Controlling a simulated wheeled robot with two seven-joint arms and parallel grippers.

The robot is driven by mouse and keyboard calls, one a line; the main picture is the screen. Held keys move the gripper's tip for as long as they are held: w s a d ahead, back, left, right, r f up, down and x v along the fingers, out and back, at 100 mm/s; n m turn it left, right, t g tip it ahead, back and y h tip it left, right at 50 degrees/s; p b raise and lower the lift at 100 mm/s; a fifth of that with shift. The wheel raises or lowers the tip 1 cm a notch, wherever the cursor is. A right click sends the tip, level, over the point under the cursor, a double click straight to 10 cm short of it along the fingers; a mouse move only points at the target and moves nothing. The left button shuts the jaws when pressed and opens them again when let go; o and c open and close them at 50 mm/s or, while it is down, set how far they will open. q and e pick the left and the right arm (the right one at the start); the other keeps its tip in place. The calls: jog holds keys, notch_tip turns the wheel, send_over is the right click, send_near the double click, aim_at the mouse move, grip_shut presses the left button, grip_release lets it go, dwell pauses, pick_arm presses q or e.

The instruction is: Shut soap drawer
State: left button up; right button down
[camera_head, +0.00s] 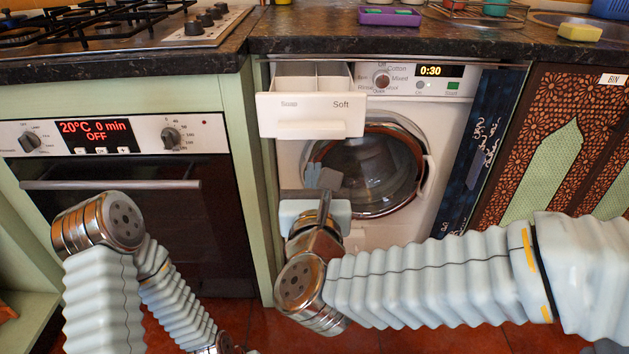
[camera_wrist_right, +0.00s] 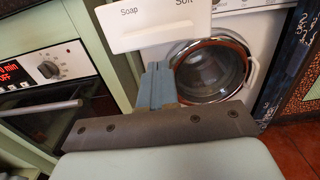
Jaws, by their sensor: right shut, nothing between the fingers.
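The soap drawer (camera_head: 312,116) is a white box at the top left of the washing machine (camera_head: 400,220). It is pulled out, and its open compartments show from above. Its front is marked "Soap" and "Soft" and also shows at the top of the right wrist view (camera_wrist_right: 150,30). My right gripper (camera_head: 323,177) is shut and empty. Its blue-grey fingers are below the drawer front in the picture and in front of the round door (camera_head: 372,172). The fingers also show in the right wrist view (camera_wrist_right: 157,84), apart from the drawer in the picture. My left gripper is out of view.
An oven (camera_head: 130,185) with a bar handle stands on the left, below a gas hob (camera_head: 110,30). A dark worktop (camera_head: 380,38) runs above the washer. A patterned bin cupboard (camera_head: 555,130) is on the right. Red floor tiles (camera_head: 450,340) lie below.

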aim_at(314, 137)
jog(key=w+p, duration=0.1)
jog(key=w, duration=0.8)
jog(key=shift+w+p, duration=0.25)
jog(key=shift+p, duration=0.1)
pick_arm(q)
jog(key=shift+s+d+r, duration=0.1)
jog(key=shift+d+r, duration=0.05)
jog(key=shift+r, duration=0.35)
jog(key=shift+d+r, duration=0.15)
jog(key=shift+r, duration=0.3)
